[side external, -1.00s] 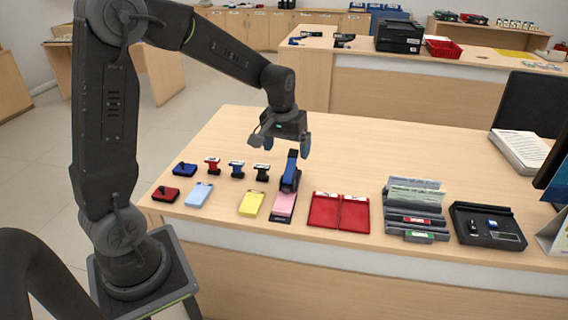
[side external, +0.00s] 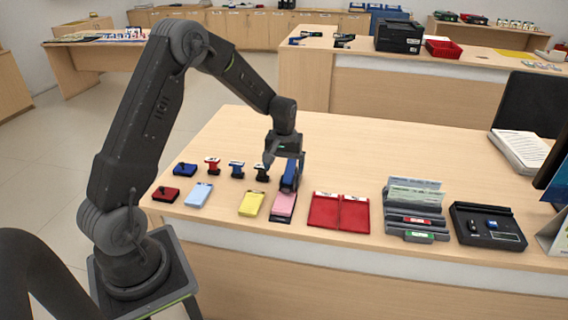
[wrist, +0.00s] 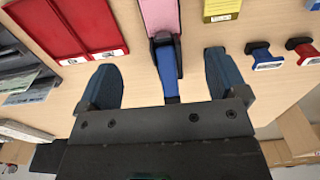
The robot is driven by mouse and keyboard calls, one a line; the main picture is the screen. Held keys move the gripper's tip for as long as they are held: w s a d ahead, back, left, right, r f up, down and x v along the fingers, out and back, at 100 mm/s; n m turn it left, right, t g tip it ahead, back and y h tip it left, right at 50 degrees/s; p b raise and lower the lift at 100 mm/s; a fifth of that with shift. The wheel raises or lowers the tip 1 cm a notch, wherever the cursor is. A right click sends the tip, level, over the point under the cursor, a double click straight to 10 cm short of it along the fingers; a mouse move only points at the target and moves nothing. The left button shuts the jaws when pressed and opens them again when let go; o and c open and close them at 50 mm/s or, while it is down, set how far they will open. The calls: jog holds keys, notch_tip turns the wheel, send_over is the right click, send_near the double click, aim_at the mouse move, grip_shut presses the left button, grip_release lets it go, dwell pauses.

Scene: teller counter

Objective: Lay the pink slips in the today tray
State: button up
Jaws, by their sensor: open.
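The pink slips (side external: 284,204) lie flat on the counter, at the front end of a blue-and-black stapler-like tool (side external: 288,174). In the wrist view the pink slips (wrist: 159,16) run off the top edge, with the tool (wrist: 169,75) below them. My gripper (side external: 284,182) is open and low over the tool. In the wrist view its two fingers (wrist: 160,62) stand apart on either side of the blue handle, with nothing held. Two red trays (side external: 338,213) with white labels lie to the right of the slips. The labels are too small to read, so I cannot tell which is today.
A yellow pad (side external: 251,204) and a light blue pad (side external: 200,195) lie to the left of the slips. Several stamps (side external: 237,169) stand behind them. A grey file rack (side external: 414,212) and a black tray (side external: 488,226) are at the right. The counter behind the red trays is clear.

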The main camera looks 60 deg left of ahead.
aim_at(282, 209)
notch_tip(282, 209, down, 13)
jog(key=shift+f, duration=0.2)
dwell(0.3)
jog(key=c, duration=1)
jog(key=shift+s+d, duration=1.3)
jog(key=shift+c, duration=0.2)
